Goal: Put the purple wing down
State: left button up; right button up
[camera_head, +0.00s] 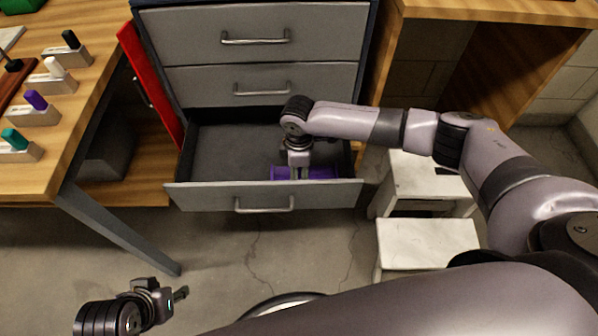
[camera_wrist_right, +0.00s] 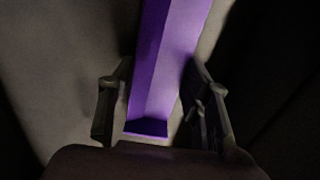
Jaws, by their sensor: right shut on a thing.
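The purple wing (camera_head: 322,172) is inside the open bottom drawer (camera_head: 205,192), close behind its front panel. My right gripper (camera_head: 300,174) reaches down into the drawer and is shut on the wing. In the right wrist view, the long purple wing (camera_wrist_right: 168,70) runs between the two fingers of my right gripper (camera_wrist_right: 160,105). I cannot tell whether the wing touches the drawer floor. My left gripper (camera_head: 176,293) is low at the bottom left, away from the drawer, with no object seen in it; its finger gap is unclear.
Two closed drawers (camera_head: 255,37) are above the open one. A wooden table (camera_head: 90,95) at left holds several blocks with coloured pieces. A red panel (camera_head: 150,85) stands beside the cabinet. A white step stool (camera_head: 428,235) stands right of the drawer.

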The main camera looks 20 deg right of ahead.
aim_at(299, 175)
jog(key=shift+r, duration=0.1)
jog(key=o, duration=1)
jog(key=shift+o, duration=0.2)
notch_tip(299, 175, up, 6)
jog(key=shift+r+p, duration=0.15)
jog(key=shift+p, duration=1.05)
pick_arm(q)
jog(key=shift+g, duration=0.4)
jog(key=x, duration=0.1)
jog(key=p+x, duration=0.1)
jog(key=x, duration=0.2)
jog(key=shift+s+f, duration=0.15)
jog(key=shift+s, duration=0.2)
pick_arm(e)
notch_tip(299, 175, up, 6)
jog(key=shift+f, duration=0.15)
